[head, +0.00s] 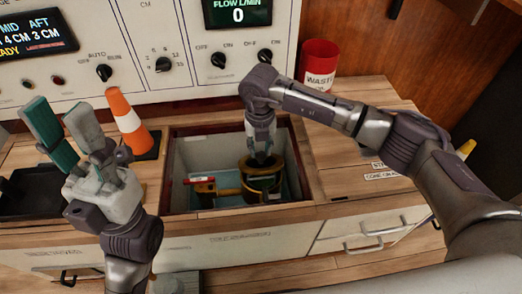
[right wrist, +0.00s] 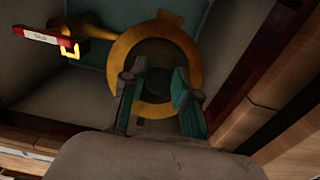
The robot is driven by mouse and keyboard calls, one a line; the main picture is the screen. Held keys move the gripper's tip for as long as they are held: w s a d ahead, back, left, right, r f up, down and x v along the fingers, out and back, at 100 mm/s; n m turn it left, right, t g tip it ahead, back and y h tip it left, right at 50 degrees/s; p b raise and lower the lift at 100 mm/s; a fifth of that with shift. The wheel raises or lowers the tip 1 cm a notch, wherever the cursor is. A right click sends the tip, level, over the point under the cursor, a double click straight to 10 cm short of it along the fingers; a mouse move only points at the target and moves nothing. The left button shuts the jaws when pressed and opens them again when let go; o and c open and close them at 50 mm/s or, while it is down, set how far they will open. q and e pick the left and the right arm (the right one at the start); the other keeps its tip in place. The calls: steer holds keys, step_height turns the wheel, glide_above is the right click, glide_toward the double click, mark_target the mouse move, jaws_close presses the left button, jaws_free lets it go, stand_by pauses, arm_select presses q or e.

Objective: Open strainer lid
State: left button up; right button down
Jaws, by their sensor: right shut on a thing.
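The strainer (head: 262,185) sits low in a recessed well in the counter, with a brassy yellow rim and a dark round lid in its middle. In the right wrist view its yellow rim (right wrist: 128,45) circles the dark lid (right wrist: 152,55). My right gripper (head: 262,154) reaches down into the well from above. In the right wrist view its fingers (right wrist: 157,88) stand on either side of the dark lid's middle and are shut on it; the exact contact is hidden. My left gripper (head: 62,112) is raised at the left, empty, with its fingers apart.
A red-handled valve (head: 200,181) on a yellow pipe lies left of the strainer. The well's walls (head: 188,160) surround it closely. An orange cone (head: 125,112) stands near my left gripper. A red waste bin (head: 319,64) stands behind my right arm. A black tray (head: 35,190) lies far left.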

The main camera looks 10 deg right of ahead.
steer(key=shift+w+r, duration=0.2)
steer(key=shift+w, duration=0.55)
steer(key=c, duration=0.8)
jaws_free()
steer(key=shift+f, duration=0.15)
steer(key=shift+c, duration=0.2)
steer(key=shift+s, duration=0.1)
step_height(320, 180, up, 12)
steer(key=shift+c, duration=0.2)
